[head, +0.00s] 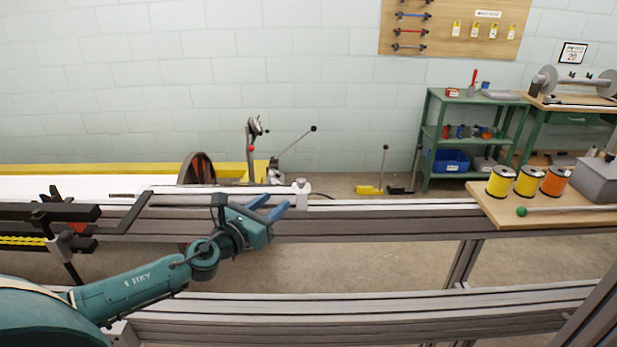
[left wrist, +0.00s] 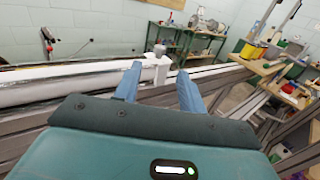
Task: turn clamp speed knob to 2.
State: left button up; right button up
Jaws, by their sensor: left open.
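My left gripper (head: 279,201) reaches in from the left with its two blue fingers open and empty. Its fingertips stop a little left of and below a small white upright fitting (head: 301,188) at the right end of the white bar. In the left wrist view the fitting (left wrist: 161,52) stands beyond the gap between the fingers (left wrist: 160,68), with a small grey knob-like top. This may be the clamp speed knob, but no number or marking on it is legible. The fingers appear apart from it. My right gripper is not in view.
Grey metal rails (head: 390,222) run across the front. A wooden board (head: 533,217) at the right holds yellow and orange spools (head: 556,181) and a grey box. A green shelf (head: 473,130) stands by the wall. Levers (head: 297,140) rise behind the bar.

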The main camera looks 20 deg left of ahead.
aim_at(298, 183)
pick_arm(q)
jog(key=w, duration=0.3)
jog(key=w+d, duration=0.1)
jog(key=w, duration=0.6)
jog(key=shift+w+d, duration=0.3)
jog(key=shift+w, duration=0.5)
jog(key=c, duration=0.5)
jog(key=shift+d, duration=0.1)
grip_shut()
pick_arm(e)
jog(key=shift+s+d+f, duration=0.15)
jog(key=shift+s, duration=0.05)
